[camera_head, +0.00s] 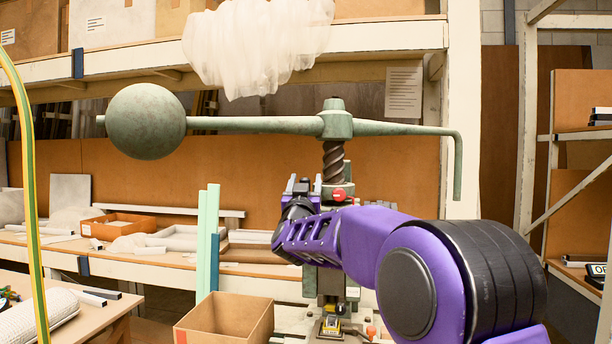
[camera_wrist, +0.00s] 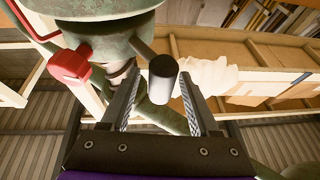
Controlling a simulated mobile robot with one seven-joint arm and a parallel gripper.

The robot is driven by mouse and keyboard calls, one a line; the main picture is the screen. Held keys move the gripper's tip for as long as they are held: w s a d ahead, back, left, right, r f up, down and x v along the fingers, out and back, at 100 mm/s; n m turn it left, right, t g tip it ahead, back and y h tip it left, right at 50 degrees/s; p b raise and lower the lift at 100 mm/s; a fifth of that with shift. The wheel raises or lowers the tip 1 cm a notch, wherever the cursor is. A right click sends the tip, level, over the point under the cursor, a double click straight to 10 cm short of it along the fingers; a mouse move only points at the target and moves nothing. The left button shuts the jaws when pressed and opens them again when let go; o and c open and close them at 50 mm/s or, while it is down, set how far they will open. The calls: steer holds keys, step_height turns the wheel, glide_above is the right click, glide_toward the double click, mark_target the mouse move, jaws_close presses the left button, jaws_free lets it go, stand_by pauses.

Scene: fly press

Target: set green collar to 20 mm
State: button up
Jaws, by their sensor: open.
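The fly press has a dark spiral screw (camera_head: 334,160) under a green cross arm (camera_head: 270,124). A green collar (camera_wrist: 112,28) fills the upper left of the wrist view. A dark rod with a grey cylindrical end, the handle (camera_wrist: 162,78), sticks out from it towards my gripper. A red clamp knob (camera_wrist: 70,66) sits at its left; a red knob also shows in the head view (camera_head: 338,195). My gripper (camera_wrist: 158,98) is open, with the handle end between its fingers in the picture. Contact is not clear. In the head view my gripper (camera_head: 297,187) is just left of the screw. No scale reading is legible.
A large ball weight (camera_head: 146,121) is on the left end of the cross arm; its right end bends down (camera_head: 457,165). An open cardboard box (camera_head: 225,318) and upright green strips (camera_head: 207,240) stand below left. A shelf upright (camera_head: 463,60) is behind.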

steer(key=shift+x, duration=1.05)
jaws_close()
stand_by(0.7)
